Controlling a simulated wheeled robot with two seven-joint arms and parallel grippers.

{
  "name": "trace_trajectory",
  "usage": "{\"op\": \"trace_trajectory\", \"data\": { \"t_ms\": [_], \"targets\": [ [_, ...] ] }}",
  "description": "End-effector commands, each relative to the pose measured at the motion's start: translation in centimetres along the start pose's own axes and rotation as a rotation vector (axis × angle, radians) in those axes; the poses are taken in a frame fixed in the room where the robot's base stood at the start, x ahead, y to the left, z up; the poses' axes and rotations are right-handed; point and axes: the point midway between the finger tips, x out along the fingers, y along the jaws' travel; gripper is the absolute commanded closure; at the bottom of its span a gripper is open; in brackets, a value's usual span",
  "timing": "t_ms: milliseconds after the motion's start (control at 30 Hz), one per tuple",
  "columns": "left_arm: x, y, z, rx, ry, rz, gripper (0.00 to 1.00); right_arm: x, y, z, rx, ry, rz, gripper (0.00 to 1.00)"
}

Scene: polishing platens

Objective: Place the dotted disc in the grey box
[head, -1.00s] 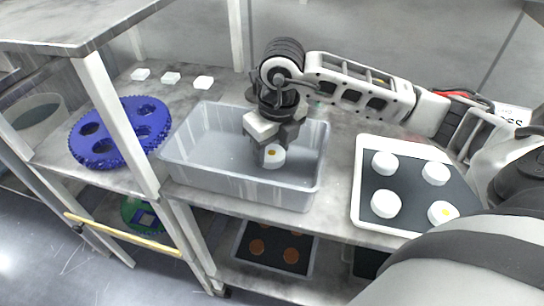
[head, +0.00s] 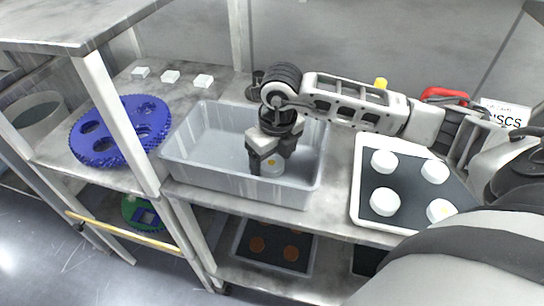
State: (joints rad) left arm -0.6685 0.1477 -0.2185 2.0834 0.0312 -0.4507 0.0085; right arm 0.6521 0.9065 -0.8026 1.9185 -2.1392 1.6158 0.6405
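The grey box (head: 190,172) stands on the shelf at the middle of the head view. My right gripper (head: 271,166) reaches down inside it, toward its right side. My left gripper is not in view.
The white-rimmed tray (head: 356,190) also holds several plain white discs (head: 384,162). A blue platen with holes (head: 120,130) lies left of the box, behind a shelf post (head: 118,118). Small white blocks (head: 170,77) sit at the back. A lower shelf holds a dark tray with orange discs (head: 258,245).

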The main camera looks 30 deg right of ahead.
Motion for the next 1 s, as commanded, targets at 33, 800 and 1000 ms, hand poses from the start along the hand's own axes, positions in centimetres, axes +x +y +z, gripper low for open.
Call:
{"op": "trace_trajectory", "data": {
  "t_ms": [33,800,1000],
  "targets": [
    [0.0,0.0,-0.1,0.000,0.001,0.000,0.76,0.0,0.0,0.0,0.000,0.000,0.000,0.28],
    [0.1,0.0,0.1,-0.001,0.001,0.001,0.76,-11.2,0.0,0.1,0.001,-0.004,-0.001,0.28],
    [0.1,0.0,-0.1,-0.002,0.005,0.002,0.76,-12.3,0.0,0.1,0.000,-0.001,0.000,0.28]
  ]
}}
